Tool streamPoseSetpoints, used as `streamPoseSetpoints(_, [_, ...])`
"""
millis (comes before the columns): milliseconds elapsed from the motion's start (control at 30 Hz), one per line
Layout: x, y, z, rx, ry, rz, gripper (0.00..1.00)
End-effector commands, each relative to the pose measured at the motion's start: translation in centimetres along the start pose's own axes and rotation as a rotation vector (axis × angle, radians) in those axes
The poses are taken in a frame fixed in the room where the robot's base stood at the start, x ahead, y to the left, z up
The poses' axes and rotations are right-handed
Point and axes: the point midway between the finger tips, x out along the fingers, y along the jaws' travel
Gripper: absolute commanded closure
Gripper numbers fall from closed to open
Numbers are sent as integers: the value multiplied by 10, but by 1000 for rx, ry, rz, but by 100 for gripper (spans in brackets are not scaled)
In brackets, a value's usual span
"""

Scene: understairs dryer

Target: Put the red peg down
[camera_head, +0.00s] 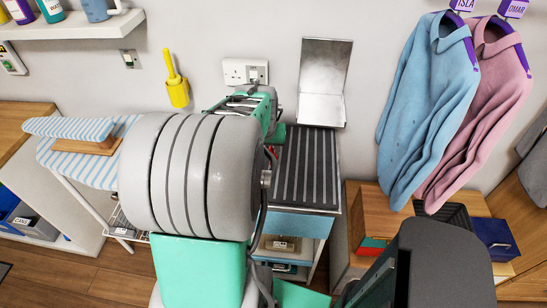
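A striped ironing board (88,172) with a wooden block stands left. A blue shirt (425,100) and a pink shirt (492,105) hang at right above a wooden chest (382,215) and a dark blue box (494,239). A metal panel (323,75) stands behind the cabinet.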

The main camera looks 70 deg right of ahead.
Motion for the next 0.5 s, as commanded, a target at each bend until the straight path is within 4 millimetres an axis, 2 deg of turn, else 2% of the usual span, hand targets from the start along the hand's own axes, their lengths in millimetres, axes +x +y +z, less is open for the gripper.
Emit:
streamPoseSetpoints(33, [4,12,-1,24,1,9,49])
streamPoseSetpoints(100, [9,18,-2,37,2,14,49])
streamPoseSetpoints(367, [44,20,-2,36,-2,14,49])
streamPoseSetpoints(500, [70,22,-3,35,-1,14,49])
